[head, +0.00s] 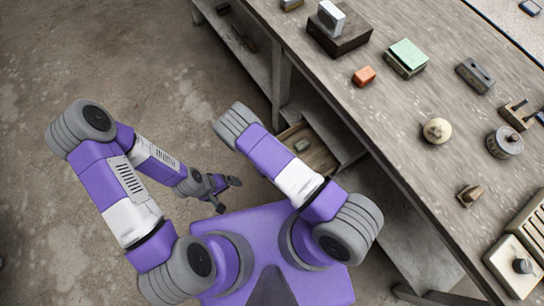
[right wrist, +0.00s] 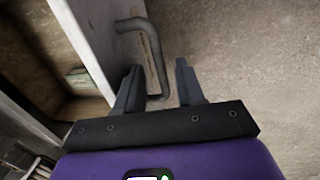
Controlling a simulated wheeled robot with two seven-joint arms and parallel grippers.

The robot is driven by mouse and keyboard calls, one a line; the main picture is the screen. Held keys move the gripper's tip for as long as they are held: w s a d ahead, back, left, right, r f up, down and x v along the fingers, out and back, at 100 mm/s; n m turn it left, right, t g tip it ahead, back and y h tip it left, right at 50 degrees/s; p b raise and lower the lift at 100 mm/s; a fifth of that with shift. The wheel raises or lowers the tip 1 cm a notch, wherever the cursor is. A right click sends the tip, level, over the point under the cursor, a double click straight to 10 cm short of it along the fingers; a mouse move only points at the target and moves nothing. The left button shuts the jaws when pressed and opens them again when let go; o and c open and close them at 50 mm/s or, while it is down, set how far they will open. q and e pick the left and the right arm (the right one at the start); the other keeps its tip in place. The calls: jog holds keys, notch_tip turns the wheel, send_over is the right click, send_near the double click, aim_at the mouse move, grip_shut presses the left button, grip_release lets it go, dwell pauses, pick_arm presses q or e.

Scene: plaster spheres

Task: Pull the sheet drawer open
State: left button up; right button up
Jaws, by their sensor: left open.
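In the right wrist view a grey bent bar handle (right wrist: 148,52) stands on a pale panel (right wrist: 88,32). My right gripper (right wrist: 157,80) has its fingers apart, with the lower part of the handle between them; I cannot tell whether either finger touches it. In the head view a shallow wooden tray, seemingly the drawer (head: 320,160), shows below the table's edge, partly behind my right arm. A small grey-green block (head: 302,145) lies in it. My right gripper is hidden in the head view. My left gripper (head: 228,194) is open and empty over the floor, left of the tray.
A table leg (head: 281,85) stands near my right elbow. Floor at the left is clear.

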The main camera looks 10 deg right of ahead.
notch_tip(320, 180, up, 8)
jog(key=a+p, duration=0.1)
jog(key=p, duration=0.1)
jog(key=shift+s+a+f+p, duration=0.15)
jog(key=shift+s+f+p, duration=0.1)
jog(key=shift+p, duration=0.05)
dwell(0.4)
jog(key=s+d+r+m+y, duration=0.1)
jog(key=s+r+m+y, duration=0.2)
jog(key=r, duration=0.3)
jog(key=s+r+m+y+p, duration=0.1)
jog(key=s+r+m+y, duration=0.2)
jog(key=r, duration=0.3)
jog(key=shift+s+d+r, duration=0.35)
jog(key=shift+s+d, duration=0.05)
jog(key=shift+s, duration=0.4)
